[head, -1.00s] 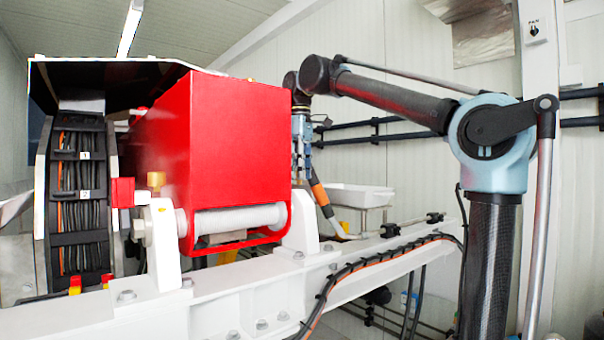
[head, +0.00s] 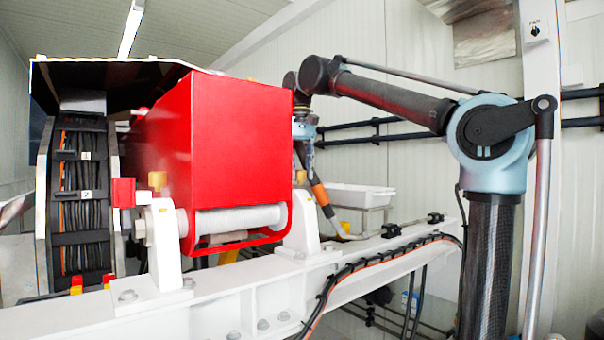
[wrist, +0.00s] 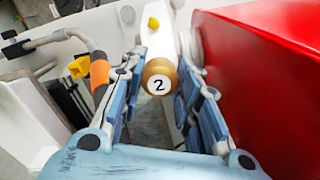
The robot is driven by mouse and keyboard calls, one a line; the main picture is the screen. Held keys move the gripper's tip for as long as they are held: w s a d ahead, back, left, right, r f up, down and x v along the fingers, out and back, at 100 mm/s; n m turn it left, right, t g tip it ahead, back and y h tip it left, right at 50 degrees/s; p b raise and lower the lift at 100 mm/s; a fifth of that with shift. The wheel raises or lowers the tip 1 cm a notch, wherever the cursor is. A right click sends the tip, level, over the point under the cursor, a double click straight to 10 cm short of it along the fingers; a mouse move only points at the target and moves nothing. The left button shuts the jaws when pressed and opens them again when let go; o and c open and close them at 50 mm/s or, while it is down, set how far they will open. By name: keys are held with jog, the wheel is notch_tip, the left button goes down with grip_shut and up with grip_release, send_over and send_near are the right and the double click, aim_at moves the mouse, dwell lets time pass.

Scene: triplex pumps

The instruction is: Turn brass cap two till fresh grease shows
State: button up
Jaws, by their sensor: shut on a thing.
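Brass cap two (wrist: 159,77) is a round brass cap with a white disc and a black "2" on top. In the wrist view it sits between the fingertips of my gripper (wrist: 160,70), which is shut on it. In the head view the cap (head: 300,177) shows on top of the right white bearing block, just below my gripper (head: 303,165), which points down. I see no grease around the cap, and its lower part is hidden in the wrist view.
The red housing (head: 240,150) stands close beside my gripper. Another brass cap (head: 157,180) sits on the left bearing block. A black and orange cable runs along the white beam (head: 215,312). A white tray (head: 360,196) is behind.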

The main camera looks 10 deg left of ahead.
jog(key=shift+w+m, duration=0.1)
jog(key=shift+m, duration=1.9)
jog(key=o, duration=1.1)
jog(key=shift+w, duration=0.1)
jog(key=shift+c, duration=0.2)
jog(key=shift+r, duration=0.1)
notch_tip(320, 180, up, 12)
jog(key=shift+f, duration=0.2)
